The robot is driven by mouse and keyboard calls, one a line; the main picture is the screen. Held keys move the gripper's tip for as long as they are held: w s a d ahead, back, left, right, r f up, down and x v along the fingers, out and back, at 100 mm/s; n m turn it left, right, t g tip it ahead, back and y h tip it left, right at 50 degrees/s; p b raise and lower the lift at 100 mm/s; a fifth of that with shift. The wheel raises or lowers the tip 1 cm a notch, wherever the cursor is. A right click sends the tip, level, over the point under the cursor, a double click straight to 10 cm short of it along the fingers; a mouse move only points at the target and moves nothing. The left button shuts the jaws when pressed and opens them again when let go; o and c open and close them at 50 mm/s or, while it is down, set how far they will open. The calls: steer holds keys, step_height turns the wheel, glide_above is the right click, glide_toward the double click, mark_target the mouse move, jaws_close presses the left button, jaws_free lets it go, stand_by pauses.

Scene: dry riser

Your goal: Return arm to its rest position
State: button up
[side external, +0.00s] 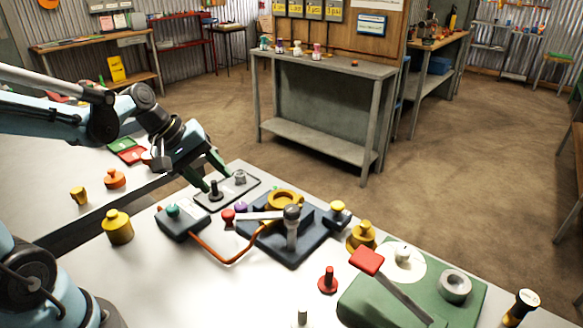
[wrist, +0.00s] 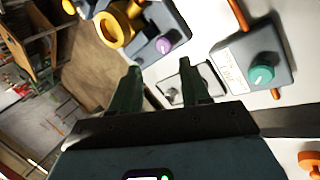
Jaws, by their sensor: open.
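My gripper (side external: 215,180) is open and points down over a small dark-edged plate (side external: 243,193) on the white table. A black upright knob (side external: 214,191) on the plate stands close by one fingertip; I cannot tell whether they touch. A small silver piece (side external: 239,177) sits at the plate's other end, by the other finger. In the wrist view the two green fingers (wrist: 163,82) are spread, with part of the plate showing between and beyond them. Nothing is seen held. My arm reaches in from the left.
A grey box with a teal knob (side external: 182,222) stands close by, with an orange cable. A dark blue base (side external: 290,250) carries a yellow ring (side external: 285,199) and a lever. A green base (side external: 370,300) with a red-handled lever stands front right. A yellow cylinder (side external: 117,226) stands left.

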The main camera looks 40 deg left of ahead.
steer(key=a+f+n+t+h, duration=0.1)
steer(key=a+n+h, duration=0.1)
steer(key=a+n, duration=0.2)
steer(key=a+f+n+t+h, duration=0.1)
steer(key=a+f+n+h, duration=0.1)
steer(key=a+n, duration=0.3)
steer(key=a+f+n+t+h, duration=0.1)
steer(key=a+f+n, duration=0.1)
steer(key=a+n, duration=0.3)
steer(key=shift+w+a+f+t+h, duration=0.15)
steer(key=shift+w+a+t+h, duration=0.2)
steer(key=shift+w+t+h, duration=0.05)
steer(key=shift+s+a+f+n+t, duration=0.35)
steer(key=shift+s+a+n, duration=0.1)
steer(key=shift+a+n, duration=0.2)
steer(key=shift+d, duration=0.1)
steer(key=shift+w+d+r+m, duration=0.25)
steer(key=shift+d, duration=0.1)
steer(key=w+d+r+m+g+y, duration=0.2)
steer(key=d+r+m+g, duration=0.1)
steer(key=d+m, duration=0.4)
steer(key=shift+d+r+y, duration=0.2)
steer(key=shift+d+y, duration=0.1)
steer(key=shift+d, duration=0.45)
